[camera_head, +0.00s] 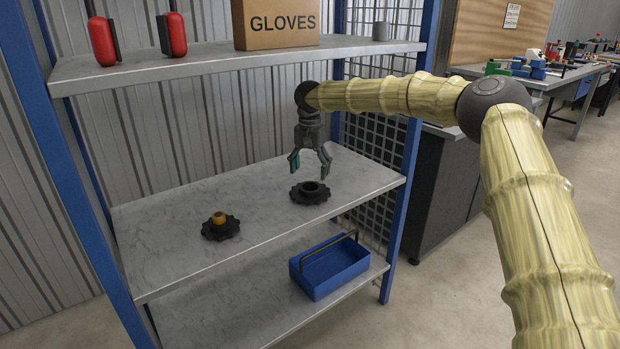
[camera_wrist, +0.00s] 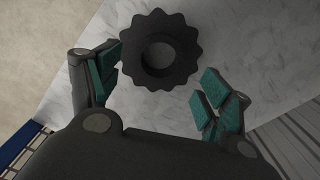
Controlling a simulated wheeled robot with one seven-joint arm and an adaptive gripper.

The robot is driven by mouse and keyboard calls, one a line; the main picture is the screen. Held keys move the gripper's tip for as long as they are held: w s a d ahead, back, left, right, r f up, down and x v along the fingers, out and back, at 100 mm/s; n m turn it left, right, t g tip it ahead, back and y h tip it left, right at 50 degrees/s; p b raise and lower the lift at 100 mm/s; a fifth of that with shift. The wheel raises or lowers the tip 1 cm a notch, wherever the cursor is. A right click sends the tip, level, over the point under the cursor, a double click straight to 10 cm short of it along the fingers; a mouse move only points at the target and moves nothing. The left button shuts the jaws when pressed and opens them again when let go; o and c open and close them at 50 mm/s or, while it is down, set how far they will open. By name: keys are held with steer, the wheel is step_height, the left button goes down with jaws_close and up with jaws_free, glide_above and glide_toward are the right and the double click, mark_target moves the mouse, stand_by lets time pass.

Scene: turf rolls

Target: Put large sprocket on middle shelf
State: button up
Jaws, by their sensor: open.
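A dark sprocket with a raised hub and open bore (camera_head: 310,193) lies flat on the middle shelf (camera_head: 270,225), toward its right end. A second dark sprocket (camera_head: 221,229) with an orange-brown piece at its centre lies on the same shelf to the left. My gripper (camera_head: 310,166) points down above the right sprocket, open and apart from it. In the wrist view that sprocket (camera_wrist: 160,50) shows a toothed rim and round bore, lying just beyond my two open green-padded fingers (camera_wrist: 162,85). Nothing is between the fingers.
A blue tote (camera_head: 329,267) sits on the lower shelf. Blue posts (camera_head: 405,190) stand at the rack's corners. The middle shelf is bare between the sprockets.

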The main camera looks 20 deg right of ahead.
steer(key=shift+r, duration=0.95)
